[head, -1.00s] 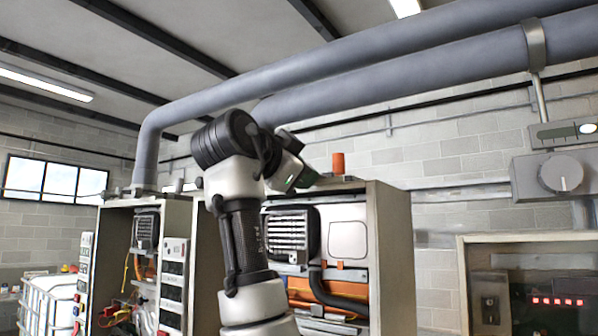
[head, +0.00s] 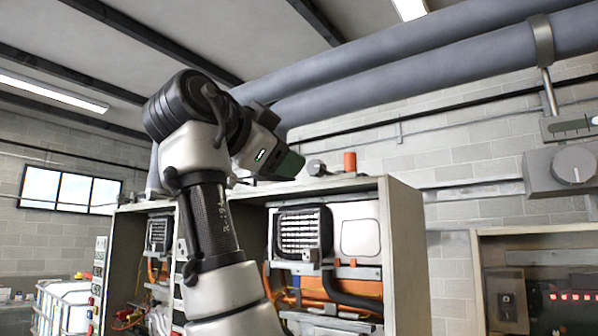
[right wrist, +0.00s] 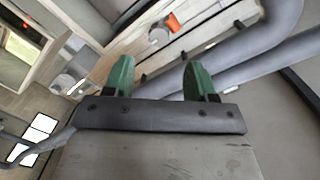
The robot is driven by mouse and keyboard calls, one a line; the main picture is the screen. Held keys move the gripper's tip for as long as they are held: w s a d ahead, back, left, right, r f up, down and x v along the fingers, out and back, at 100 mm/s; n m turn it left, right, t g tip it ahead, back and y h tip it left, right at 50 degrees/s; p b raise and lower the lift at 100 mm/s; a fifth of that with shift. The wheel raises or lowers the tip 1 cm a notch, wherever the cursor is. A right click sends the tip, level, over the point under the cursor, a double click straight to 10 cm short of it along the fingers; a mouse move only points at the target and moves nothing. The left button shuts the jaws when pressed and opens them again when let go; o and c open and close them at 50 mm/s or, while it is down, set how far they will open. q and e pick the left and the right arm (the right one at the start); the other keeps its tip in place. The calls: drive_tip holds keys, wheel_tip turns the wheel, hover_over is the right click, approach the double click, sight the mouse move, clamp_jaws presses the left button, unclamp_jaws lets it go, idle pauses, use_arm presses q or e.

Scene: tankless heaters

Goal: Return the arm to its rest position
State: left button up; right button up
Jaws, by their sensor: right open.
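My right arm rises from the bottom of the head view and bends at the top. Its gripper (head: 283,165) points right, in front of the top of the open heater cabinet. In the right wrist view the two green fingers of this gripper (right wrist: 160,78) stand well apart with nothing between them, so it is open and empty. My left arm and gripper are not in view.
An open cabinet (head: 408,250) with pipes and wiring stands behind my arm. An orange cylinder (head: 350,162) is on its top. Thick grey pipes (head: 400,75) run overhead. A box with red lights (head: 480,265) is at the right, a white caged tank (head: 65,310) at the left.

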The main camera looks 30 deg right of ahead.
drive_tip(key=shift+v, duration=1)
